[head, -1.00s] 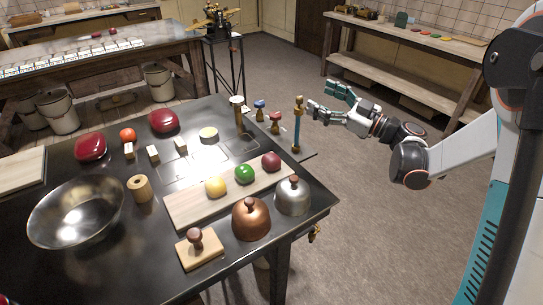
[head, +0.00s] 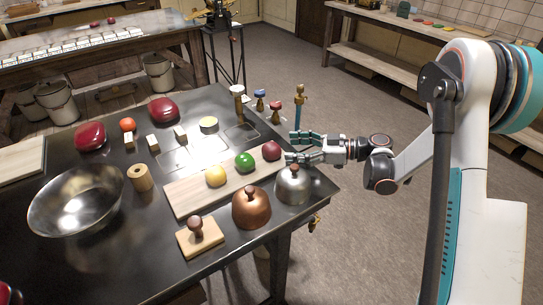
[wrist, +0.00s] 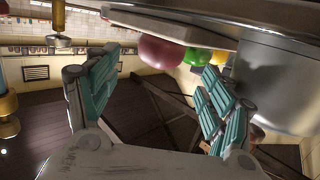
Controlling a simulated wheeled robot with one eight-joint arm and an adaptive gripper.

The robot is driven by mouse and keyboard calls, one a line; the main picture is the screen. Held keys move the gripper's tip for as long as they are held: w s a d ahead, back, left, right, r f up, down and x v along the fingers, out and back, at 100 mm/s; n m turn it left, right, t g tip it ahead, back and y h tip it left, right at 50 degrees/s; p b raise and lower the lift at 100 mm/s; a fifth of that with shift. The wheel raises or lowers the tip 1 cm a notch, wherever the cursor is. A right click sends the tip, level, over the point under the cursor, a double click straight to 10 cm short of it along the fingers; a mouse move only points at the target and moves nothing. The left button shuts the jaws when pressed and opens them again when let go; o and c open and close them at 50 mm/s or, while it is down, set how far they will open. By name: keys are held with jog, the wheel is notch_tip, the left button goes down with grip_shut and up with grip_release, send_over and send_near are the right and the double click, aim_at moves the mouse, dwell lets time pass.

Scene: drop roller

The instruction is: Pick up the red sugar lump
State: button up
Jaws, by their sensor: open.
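Two large glossy red lumps lie at the back left of the dark table, one (head: 90,137) left of the other (head: 163,110). A smaller dark red ball (head: 271,151) sits at the right end of a wooden board, beside a green ball (head: 244,162) and a yellow ball (head: 216,176). I cannot tell which red thing is the sugar lump. My gripper (head: 294,147) is open and empty at the table's right edge, just right of the red ball. In the wrist view the red ball (wrist: 160,50) shows beyond and between the spread fingers.
A silver dome (head: 293,184) stands close to my gripper, with a copper dome (head: 251,207) beside it. Small upright tools (head: 275,108) stand behind. A metal bowl (head: 75,200) and a wooden stamp (head: 198,235) are farther left and front.

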aim_at(276, 149)
jog(key=x, duration=0.1)
jog(key=b+x, duration=0.1)
jog(key=x, duration=0.1)
jog(key=b+x, duration=0.1)
jog(key=x, duration=0.1)
jog(key=shift+f, duration=0.3)
jog(key=shift+w+a, duration=0.15)
jog(key=shift+a, duration=0.2)
jog(key=shift+r, duration=0.1)
jog(key=c, duration=1.2)
